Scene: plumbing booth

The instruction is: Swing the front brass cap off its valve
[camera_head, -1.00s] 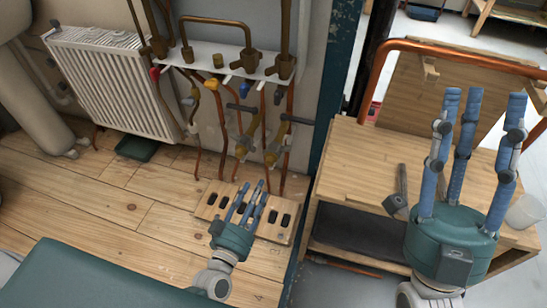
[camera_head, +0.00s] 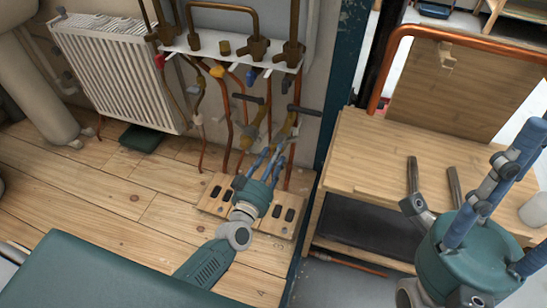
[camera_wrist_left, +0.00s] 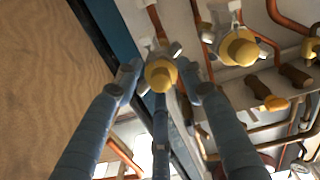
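In the left wrist view a round brass cap (camera_wrist_left: 160,74) with grey wings around it lies between my left gripper's spread fingertips (camera_wrist_left: 160,80). A clear gap to the cap is hard to judge. A second brass cap (camera_wrist_left: 238,48) on a grey fitting sits to the right. In the head view my left gripper (camera_head: 271,160) points up at the lower ends of two brass valves; one valve (camera_head: 288,128) has a dark lever, the other (camera_head: 254,130) is to its left. The fingers partly hide the valve ends. My right gripper (camera_head: 502,205) has spread fingers and looks empty.
A slotted wooden block (camera_head: 212,196) lies on the floor below the valves. Copper pipes (camera_head: 226,118) hang close around them. A white radiator (camera_head: 115,75) stands left.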

